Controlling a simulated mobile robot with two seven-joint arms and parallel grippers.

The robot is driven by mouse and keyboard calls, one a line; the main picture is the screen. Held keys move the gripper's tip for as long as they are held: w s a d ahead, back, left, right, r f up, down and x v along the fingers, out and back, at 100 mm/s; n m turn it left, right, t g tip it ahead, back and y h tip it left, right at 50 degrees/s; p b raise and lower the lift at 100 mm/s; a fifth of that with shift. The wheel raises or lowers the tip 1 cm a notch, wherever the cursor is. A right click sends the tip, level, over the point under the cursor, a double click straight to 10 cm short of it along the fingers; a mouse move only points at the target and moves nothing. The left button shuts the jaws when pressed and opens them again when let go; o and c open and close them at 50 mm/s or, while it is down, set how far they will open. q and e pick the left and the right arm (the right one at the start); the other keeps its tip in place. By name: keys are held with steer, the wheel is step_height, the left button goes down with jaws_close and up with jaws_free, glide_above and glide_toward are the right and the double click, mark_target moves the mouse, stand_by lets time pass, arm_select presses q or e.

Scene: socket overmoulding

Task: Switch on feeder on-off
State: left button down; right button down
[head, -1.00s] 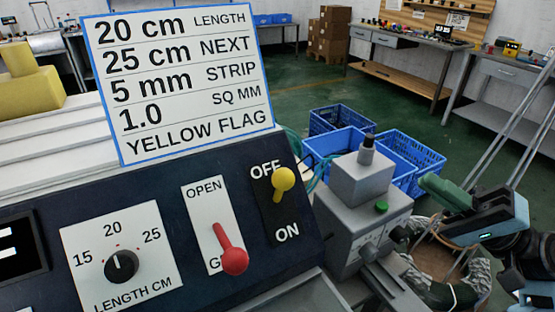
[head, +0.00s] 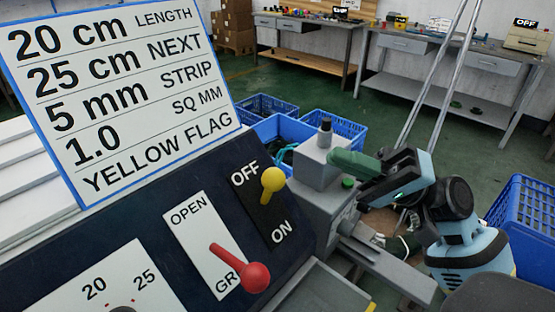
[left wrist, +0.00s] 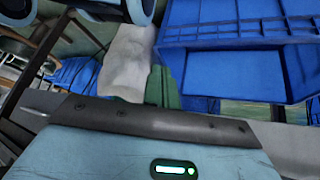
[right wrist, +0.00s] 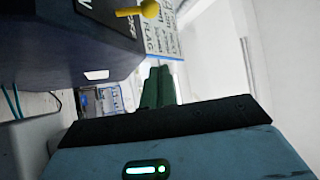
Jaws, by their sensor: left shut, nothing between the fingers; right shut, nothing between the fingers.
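The feeder switch is a lever with a yellow knob (head: 272,180) on a black plate, with the knob at the OFF end and ON printed below. The knob also shows at the top of the right wrist view (right wrist: 149,8). My right gripper (head: 345,160) has its green fingers shut and empty, to the right of the switch and apart from it, overlapping the grey machine in the head view. Its fingers also show in the right wrist view (right wrist: 158,87). My left gripper (left wrist: 163,86) is shut and empty in the left wrist view, with blue crates beyond it.
A red-knobbed lever (head: 254,277) on an OPEN plate is just left of the switch. The grey machine (head: 321,165) with a green button stands right of the panel. A sign board (head: 120,90) rises behind. Blue crates (head: 280,128) sit beyond.

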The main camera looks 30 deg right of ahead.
mark_target(270, 187)
steer(key=a+r+p, duration=0.1)
steer(key=a, duration=0.2)
steer(key=w+a+r+p, duration=0.1)
steer(key=a+p, duration=0.1)
steer(key=a+r+p, duration=0.1)
steer(key=a, duration=0.2)
steer(key=shift+w+a, duration=0.35)
steer(key=shift+s+a+f, duration=0.1)
steer(key=shift+s+f, duration=0.15)
steer(key=shift+s, duration=0.25)
steer(key=shift+f, duration=0.15)
